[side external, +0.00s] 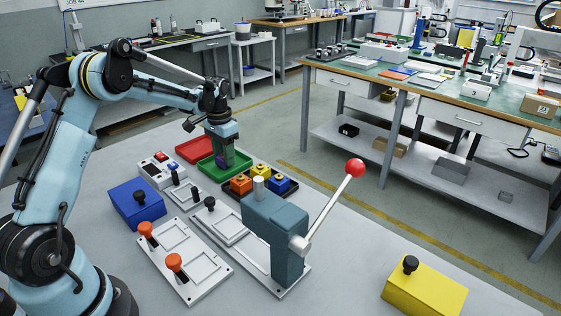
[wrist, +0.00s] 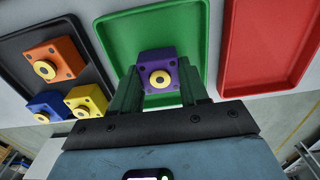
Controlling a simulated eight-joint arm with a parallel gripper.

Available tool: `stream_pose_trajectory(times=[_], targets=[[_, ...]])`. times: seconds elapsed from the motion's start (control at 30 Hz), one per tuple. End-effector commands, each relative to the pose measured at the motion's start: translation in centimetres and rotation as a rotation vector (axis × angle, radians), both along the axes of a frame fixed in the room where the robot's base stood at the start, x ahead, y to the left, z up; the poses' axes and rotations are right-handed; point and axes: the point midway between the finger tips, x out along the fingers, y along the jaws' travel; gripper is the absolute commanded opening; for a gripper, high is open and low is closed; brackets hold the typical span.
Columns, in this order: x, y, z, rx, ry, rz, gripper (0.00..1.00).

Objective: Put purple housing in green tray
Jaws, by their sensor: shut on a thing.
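The green tray (wrist: 188,22) lies behind and around the housing in that view. In the side external view, my gripper (side external: 222,158) points down over the green tray (side external: 208,172), and the housing (side external: 221,160) shows as a dark purple patch at its fingertips. I cannot tell whether the housing touches the tray floor.
The red tray (side external: 194,149) lies beside the green one. A dark tray (side external: 258,203) with orange, yellow and blue housings is on the other side. A teal press (side external: 274,230) with a red-knobbed lever stands nearer. A control box (side external: 161,170) is to the left.

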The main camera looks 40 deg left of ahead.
Motion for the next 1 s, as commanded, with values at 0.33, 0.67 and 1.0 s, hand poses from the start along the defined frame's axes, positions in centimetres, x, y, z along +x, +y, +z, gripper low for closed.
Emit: stream_pose_trajectory(times=[0.33,0.67,1.0], targets=[[0.01,-0.03,-0.34,0.0,0.0,0.0,0.04],[0.01,-0.03,-0.53,0.0,0.0,0.0,0.69],[0.0,-0.03,0.37,0.0,0.0,0.0,0.69]])
